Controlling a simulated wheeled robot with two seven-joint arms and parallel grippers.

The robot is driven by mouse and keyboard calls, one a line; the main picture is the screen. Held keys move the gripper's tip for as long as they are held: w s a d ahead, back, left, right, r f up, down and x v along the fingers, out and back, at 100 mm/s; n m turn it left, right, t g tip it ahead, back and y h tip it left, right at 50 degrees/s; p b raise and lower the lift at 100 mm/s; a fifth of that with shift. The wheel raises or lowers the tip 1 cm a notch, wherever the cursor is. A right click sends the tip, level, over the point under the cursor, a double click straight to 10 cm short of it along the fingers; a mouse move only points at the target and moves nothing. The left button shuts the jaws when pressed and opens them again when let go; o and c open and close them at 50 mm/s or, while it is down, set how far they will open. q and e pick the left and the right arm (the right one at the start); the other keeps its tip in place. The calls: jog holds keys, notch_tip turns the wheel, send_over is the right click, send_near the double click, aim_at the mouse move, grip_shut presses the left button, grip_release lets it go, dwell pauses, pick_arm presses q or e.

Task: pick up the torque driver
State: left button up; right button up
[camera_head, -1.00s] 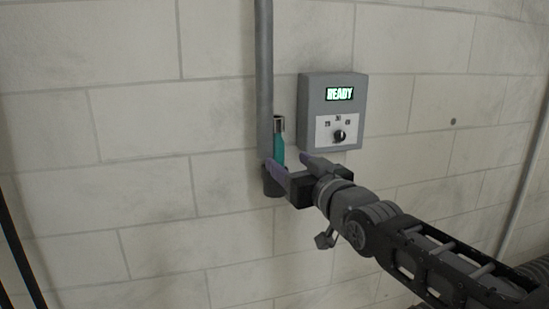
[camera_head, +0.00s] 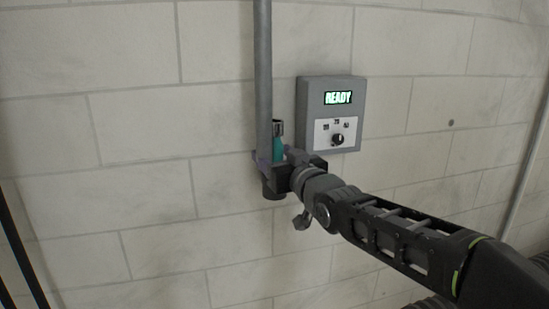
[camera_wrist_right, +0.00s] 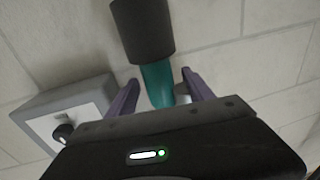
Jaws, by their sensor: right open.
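The torque driver (camera_head: 278,145) is teal with a silver and dark top. It stands upright in a dark cup-shaped holder (camera_head: 274,192) on the wall, beside a grey vertical pipe. My right gripper (camera_head: 274,158) is at the driver, just above the holder, with its purple fingers on either side of it. In the right wrist view, the teal body (camera_wrist_right: 157,84) lies between the two open fingers (camera_wrist_right: 160,88), with gaps visible, and the dark holder (camera_wrist_right: 142,30) shows at the top. The driver's lower end is hidden inside the holder. My left gripper is not in view.
A grey control box (camera_head: 312,90) with a lit READY display and a dark knob (camera_head: 337,139) is mounted to the right of the driver. The grey pipe (camera_head: 263,70) runs up the wall close to the driver. The surrounding block wall is mostly bare.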

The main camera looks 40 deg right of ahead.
jog(key=shift+w, duration=0.1)
jog(key=shift+c, duration=0.3)
grip_shut()
dwell(0.7)
jog(key=shift+r, duration=0.1)
